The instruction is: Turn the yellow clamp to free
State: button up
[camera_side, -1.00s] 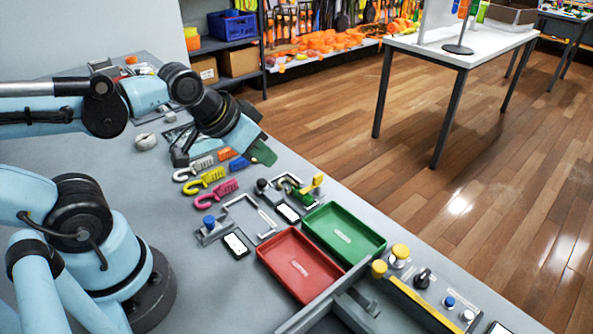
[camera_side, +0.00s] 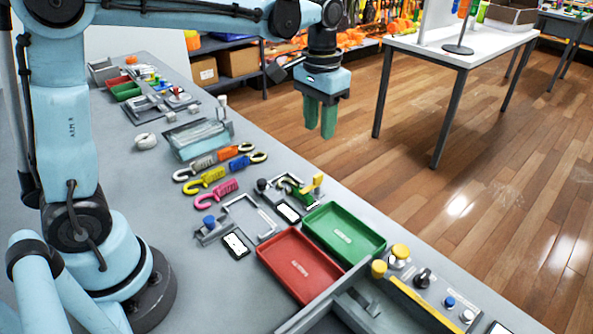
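A small upright yellow piece (camera_side: 318,181) stands on a metal fixture with a green part (camera_side: 297,188), beside the green tray; this looks like the yellow clamp, though which way it is turned is too small to tell. A yellow bar (camera_side: 422,305) with a yellow knob (camera_side: 379,268) lies at the lower right. My gripper (camera_side: 320,131) points straight down, high above the far edge of the bench in the picture. Its two green fingers are apart with nothing between them. It touches nothing.
A green tray (camera_side: 372,239) and a red tray (camera_side: 325,286) sit near the fixture. Pink (camera_side: 216,195), yellow (camera_side: 203,181) and other coloured hooks lie to the left. A blue knob (camera_side: 209,221) stands on another fixture. A clear-lidded box (camera_side: 199,139) is behind.

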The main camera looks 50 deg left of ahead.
aim_at(318, 175)
jog(key=f, duration=1.2)
jog(key=shift+w+f, duration=0.15)
jog(key=shift+w, duration=0.05)
grip_shut()
